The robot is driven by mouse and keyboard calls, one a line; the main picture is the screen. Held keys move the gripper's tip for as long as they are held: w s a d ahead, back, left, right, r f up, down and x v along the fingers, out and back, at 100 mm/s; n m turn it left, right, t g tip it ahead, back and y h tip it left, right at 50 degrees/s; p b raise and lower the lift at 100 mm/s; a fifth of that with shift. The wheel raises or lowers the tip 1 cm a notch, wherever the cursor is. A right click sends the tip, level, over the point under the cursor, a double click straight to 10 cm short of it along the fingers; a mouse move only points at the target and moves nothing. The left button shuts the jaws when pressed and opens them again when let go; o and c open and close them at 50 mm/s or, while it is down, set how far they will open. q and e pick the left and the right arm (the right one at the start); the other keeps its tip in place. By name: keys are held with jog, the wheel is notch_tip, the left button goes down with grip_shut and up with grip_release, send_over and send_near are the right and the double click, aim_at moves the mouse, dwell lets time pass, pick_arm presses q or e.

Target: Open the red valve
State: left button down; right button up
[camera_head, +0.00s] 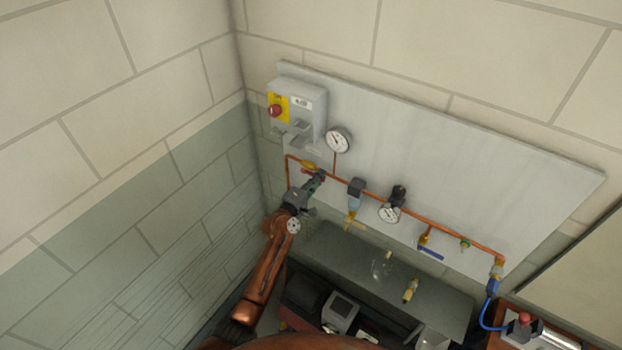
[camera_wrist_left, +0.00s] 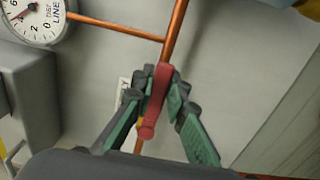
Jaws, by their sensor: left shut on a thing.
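The red valve handle (camera_wrist_left: 155,102) shows in the left wrist view, in front of a copper pipe. My left gripper (camera_wrist_left: 160,88) is shut on it, with a dark green-lined finger on each side of the handle. In the head view my left gripper (camera_head: 316,180) is at the left end of the copper pipe on the wall panel. There it hides part of the valve, and a small red and yellow piece (camera_head: 308,167) shows beside the fingers. My right gripper is not in view.
A pressure gauge (camera_head: 339,140) and a grey box with a red button (camera_head: 275,111) are close above the gripper. Along the pipe to the right are a regulator (camera_head: 355,195), another gauge (camera_head: 389,212) and a blue-handled valve (camera_head: 430,252). A grey shelf (camera_head: 340,255) lies below.

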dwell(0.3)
pick_arm(q)
jog(key=c, duration=1.9)
grip_release()
jog(key=v, duration=1.2)
jog(key=shift+r, duration=0.1)
